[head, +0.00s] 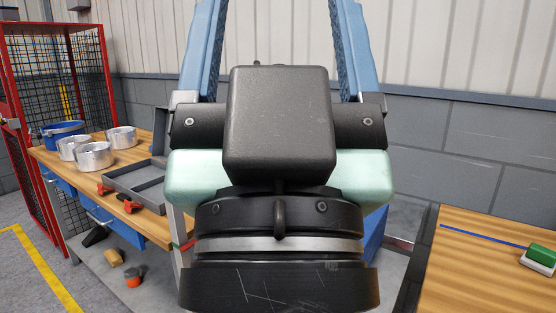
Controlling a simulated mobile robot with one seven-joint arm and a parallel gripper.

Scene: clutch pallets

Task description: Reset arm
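My gripper (282,20) fills the middle of the head view, close to the camera. Its two blue fingers point up and away and stand wide apart, with only the wall behind the gap between them. The fingertips are cut off by the top edge. I see nothing held between the visible parts of the fingers. The black and mint-green wrist hides much of the middle of the scene.
A wooden workbench (62,158) at left bears several metal cylinders (94,156), a blue container (64,129), a grey tray (139,184) and red-black clamps (123,203). A red mesh cage (62,65) stands behind it. Another wooden table (470,270) at right holds a green-white block (540,256).

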